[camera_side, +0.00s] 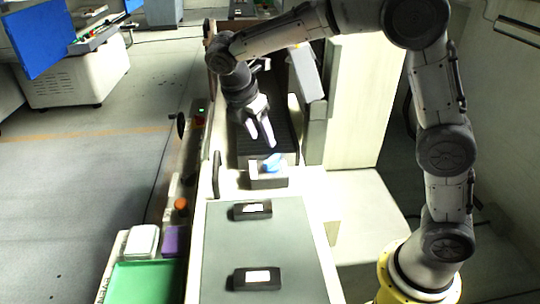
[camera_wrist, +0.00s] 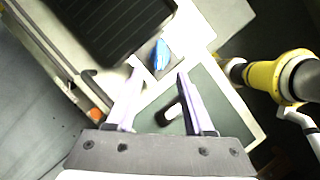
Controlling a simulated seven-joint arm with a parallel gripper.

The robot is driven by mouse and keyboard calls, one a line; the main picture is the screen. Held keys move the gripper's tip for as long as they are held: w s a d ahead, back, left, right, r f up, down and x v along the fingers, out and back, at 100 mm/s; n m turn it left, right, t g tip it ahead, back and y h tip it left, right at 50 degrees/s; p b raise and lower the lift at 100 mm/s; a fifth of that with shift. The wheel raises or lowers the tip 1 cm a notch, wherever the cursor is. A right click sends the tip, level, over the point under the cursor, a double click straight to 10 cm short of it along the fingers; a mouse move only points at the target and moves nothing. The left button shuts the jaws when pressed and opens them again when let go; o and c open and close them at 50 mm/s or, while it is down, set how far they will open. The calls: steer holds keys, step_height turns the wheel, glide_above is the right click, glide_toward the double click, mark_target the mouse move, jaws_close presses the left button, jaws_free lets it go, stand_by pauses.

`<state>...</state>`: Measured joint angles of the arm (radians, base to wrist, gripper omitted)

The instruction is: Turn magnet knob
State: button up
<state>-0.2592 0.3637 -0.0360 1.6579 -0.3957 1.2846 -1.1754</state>
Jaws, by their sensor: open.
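The magnet knob (camera_side: 272,162) is blue and sits on top of a small grey block (camera_side: 268,181) at the far end of the green-grey plate.
Two black boxes with white labels, a farther one (camera_side: 252,210) and a nearer one (camera_side: 257,279), lie on the plate (camera_side: 225,250). A dark ribbed surface (camera_side: 284,125) lies behind the knob. A green tray (camera_side: 146,283) and an orange knob (camera_side: 181,204) are at the left.

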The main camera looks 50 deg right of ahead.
mark_target(271, 158)
steer(key=x, duration=0.9)
steer(key=shift+f, duration=0.1)
jaws_close()
